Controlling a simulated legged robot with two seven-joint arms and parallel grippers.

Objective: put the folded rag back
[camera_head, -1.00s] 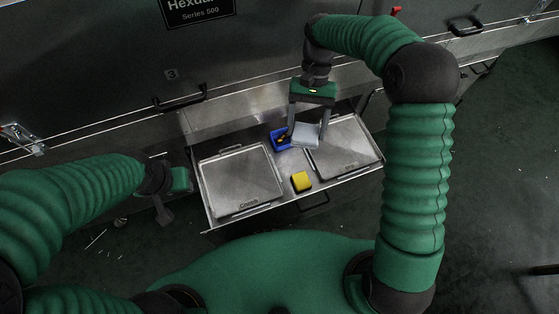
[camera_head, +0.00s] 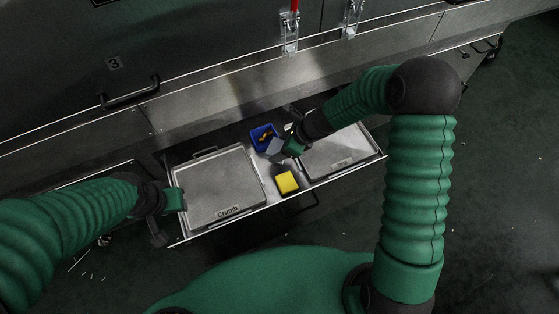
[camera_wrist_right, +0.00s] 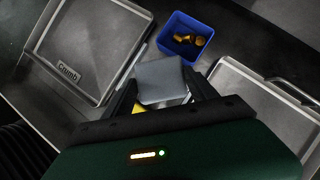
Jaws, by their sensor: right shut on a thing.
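The folded rag (camera_wrist_right: 161,80) is a small grey-blue square pad. My right gripper (camera_wrist_right: 163,92) is shut on it and holds it over the middle of the open drawer, between the two lidded trays. In the head view the rag (camera_head: 274,147) shows just in front of the blue bin, partly covered by my right gripper (camera_head: 281,148). I cannot tell whether the rag touches the drawer floor. My left gripper (camera_head: 172,202) is by the left edge of the drawer, beside the Crumb tray; its fingers do not show clearly.
The drawer holds the Crumb tray (camera_head: 216,188) at left, another lidded tray (camera_head: 338,152) at right, and a yellow block (camera_head: 286,183) near the front. A blue bin (camera_head: 263,137) with small brownish-yellow pieces stands at the back. The dryer's front (camera_head: 215,105) rises behind.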

